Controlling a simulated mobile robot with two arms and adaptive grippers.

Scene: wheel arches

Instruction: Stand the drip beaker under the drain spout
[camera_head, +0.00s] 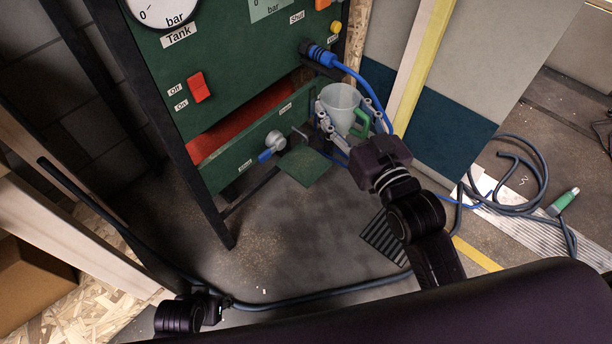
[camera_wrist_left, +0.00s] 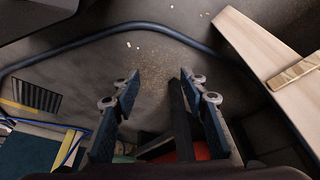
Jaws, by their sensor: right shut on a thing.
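The drip beaker (camera_head: 340,98) is a translucent, pale cup with a green handle (camera_head: 361,124). My right gripper (camera_head: 345,118) is shut on it, its fingers on either side of the cup. The beaker is close to upright, to the right of the drain valve (camera_head: 273,142) with its blue lever. The thin drain spout (camera_head: 299,133) points out from the green panel, above a small green shelf (camera_head: 306,166). The beaker is beside the spout and up from the shelf in the picture. My left gripper (camera_wrist_left: 162,87) is open and empty, pointing over the floor.
A blue hose (camera_head: 352,75) runs from a coupling on the panel down behind the beaker. A red switch (camera_head: 198,88) is on the panel. A dark hose (camera_head: 330,296) crosses the floor, with a floor grate (camera_head: 384,241) nearby. The floor before the shelf is clear.

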